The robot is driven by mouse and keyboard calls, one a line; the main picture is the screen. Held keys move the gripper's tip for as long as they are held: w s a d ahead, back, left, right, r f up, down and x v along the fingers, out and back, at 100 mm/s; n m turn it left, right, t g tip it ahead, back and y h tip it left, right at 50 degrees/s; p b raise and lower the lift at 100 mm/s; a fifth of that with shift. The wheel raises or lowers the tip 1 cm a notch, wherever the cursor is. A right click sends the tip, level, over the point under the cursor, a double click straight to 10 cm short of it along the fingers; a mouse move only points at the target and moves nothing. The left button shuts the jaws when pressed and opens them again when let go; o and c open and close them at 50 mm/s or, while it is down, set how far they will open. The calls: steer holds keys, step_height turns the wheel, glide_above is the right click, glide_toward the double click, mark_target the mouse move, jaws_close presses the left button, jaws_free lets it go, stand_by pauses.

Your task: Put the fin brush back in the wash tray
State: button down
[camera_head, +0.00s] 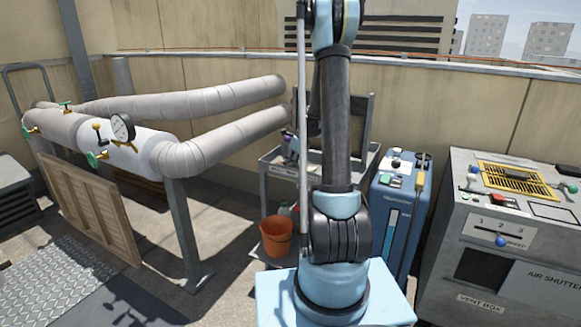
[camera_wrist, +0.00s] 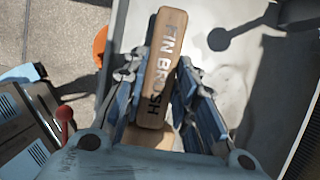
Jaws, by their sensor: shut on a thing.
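The fin brush (camera_wrist: 163,62) has a wooden body lettered "FIN BRUSH". It shows in the wrist view between the blue fingers of my gripper (camera_wrist: 161,68), which is shut on it. Another piece of the same wood colour shows lower between the fingers. A pale grey surface (camera_wrist: 222,85) lies behind the brush; I cannot tell whether it is the wash tray, or whether the brush touches it. In the head view my arm hides the gripper and the brush. No wash tray can be made out for certain there.
A grey cart (camera_head: 283,168) with bottles stands behind my arm, with an orange bucket (camera_head: 276,237) low on it. A blue unit (camera_head: 402,215) and a grey vent box (camera_head: 515,235) stand to the right. Lagged pipes (camera_head: 205,150) run at the left.

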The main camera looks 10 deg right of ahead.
steer(key=shift+f, duration=0.25)
steer(key=c, duration=1.6)
jaws_free()
steer(key=shift+o, duration=0.2)
